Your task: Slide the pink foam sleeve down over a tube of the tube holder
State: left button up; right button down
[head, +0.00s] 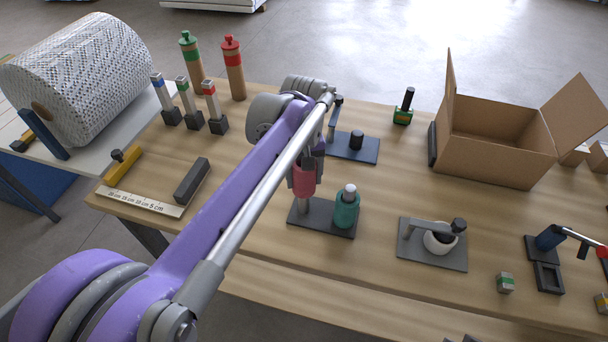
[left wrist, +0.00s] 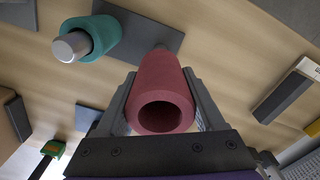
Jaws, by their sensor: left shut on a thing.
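The pink foam sleeve (head: 304,182) is upright in my left gripper (head: 304,172), whose fingers are shut on its sides. In the left wrist view the sleeve (left wrist: 162,90) shows its open, hollow near end between the fingers. The tube holder (head: 323,218) is a dark plate. Its bare grey tube (head: 304,206) shows directly below the pink sleeve, in line with it; whether the tube's tip is inside the sleeve cannot be told. The holder's other tube (head: 349,190) carries a teal sleeve (head: 346,211) and sticks out above it. My right gripper is not in view.
A plate with a black knob (head: 356,141) stands behind the holder. A plate with a white cup (head: 438,240) is to its right. An open cardboard box (head: 485,160) is at the back right. A black block (head: 192,180) and a ruler (head: 140,200) lie to the left.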

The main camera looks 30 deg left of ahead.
pick_arm(q)
jog(key=shift+f+b, duration=2.55)
jog(key=shift+f, duration=1.8)
dwell(1.4)
jog(key=o, duration=1.3)
jog(key=shift+r, duration=0.1)
jog(key=shift+r+p, duration=2.6)
jog(key=shift+r, duration=0.85)
